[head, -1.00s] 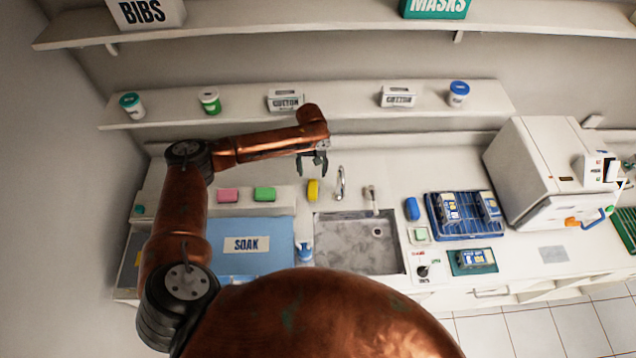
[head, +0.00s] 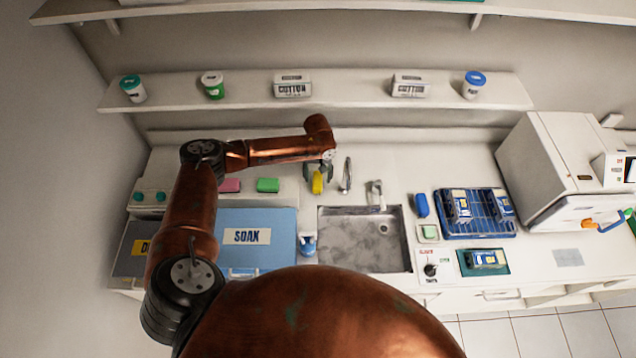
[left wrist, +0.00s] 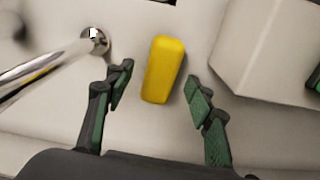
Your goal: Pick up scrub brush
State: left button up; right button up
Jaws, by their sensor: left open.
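A yellow rounded block (head: 317,184) stands on the counter behind the sink's left end; it appears to be the scrub brush, though no bristles show. In the left wrist view the yellow block (left wrist: 163,70) lies between the fingertips, with a gap on both sides. My left gripper (head: 319,176) is open and empty, over the block, one finger to each side. In the left wrist view the left gripper (left wrist: 160,77) shows green-padded fingers, apart from the block. My right gripper is not in view.
A metal faucet (head: 347,176) stands just right of the gripper, close to the left finger in the wrist view. Green (head: 268,185) and pink (head: 230,185) blocks sit to the left. The sink (head: 362,240) and blue SOAK bin (head: 280,225) are in front.

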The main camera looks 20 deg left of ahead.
aim_at(318, 179)
pick_arm(q)
jog(key=shift+s+f, duration=0.1)
jog(key=shift+f, duration=1.65)
jog(key=c, duration=1.3)
